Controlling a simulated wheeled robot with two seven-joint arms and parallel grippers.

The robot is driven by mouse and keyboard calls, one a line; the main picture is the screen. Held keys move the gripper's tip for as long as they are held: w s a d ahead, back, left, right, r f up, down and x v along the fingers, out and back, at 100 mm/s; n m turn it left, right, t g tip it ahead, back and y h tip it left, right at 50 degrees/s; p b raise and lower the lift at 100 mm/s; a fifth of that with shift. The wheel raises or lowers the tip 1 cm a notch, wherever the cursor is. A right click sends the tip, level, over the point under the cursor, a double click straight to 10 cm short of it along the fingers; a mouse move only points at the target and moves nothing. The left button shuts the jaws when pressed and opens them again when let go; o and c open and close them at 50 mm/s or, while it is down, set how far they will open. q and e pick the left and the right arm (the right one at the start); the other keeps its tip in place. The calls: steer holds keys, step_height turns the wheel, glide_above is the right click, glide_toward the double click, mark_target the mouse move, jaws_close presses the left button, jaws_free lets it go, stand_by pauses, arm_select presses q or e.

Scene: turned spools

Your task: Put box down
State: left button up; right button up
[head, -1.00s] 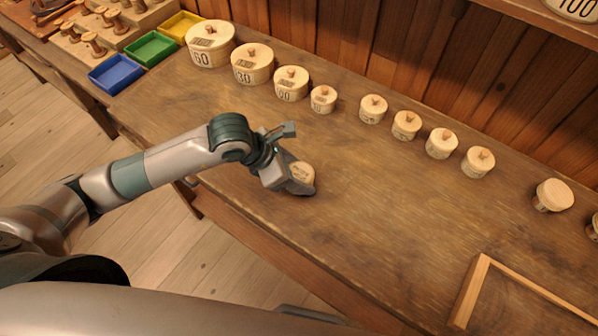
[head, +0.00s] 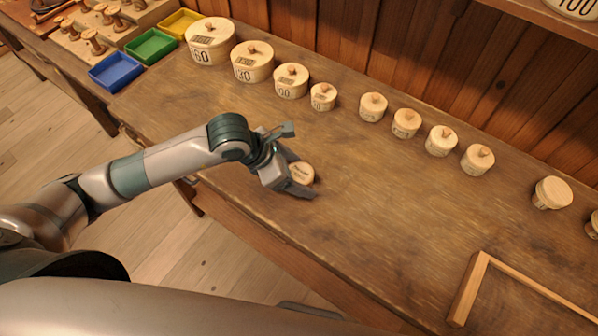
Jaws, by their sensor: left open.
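A small round wooden box (head: 301,172) with a pale lid and dark marking is on the bench top near its front edge. My left gripper (head: 298,178) is open around the box, with one finger in front of it and the other behind. The gripper hides the box's lower left side, so I cannot tell whether a finger touches it. My right gripper is not in view.
A row of round lidded boxes (head: 291,80) stands along the back of the wooden bench (head: 400,230). Blue (head: 116,72), green (head: 151,47) and yellow (head: 181,23) trays sit at the left. A wooden frame (head: 468,289) lies at the lower right. The bench middle is clear.

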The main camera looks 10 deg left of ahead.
arm_select(q)
steer(key=b+v, duration=0.2)
steer(key=v, duration=0.9)
steer(key=shift+r+b, duration=0.3)
steer(key=shift+s, duration=0.1)
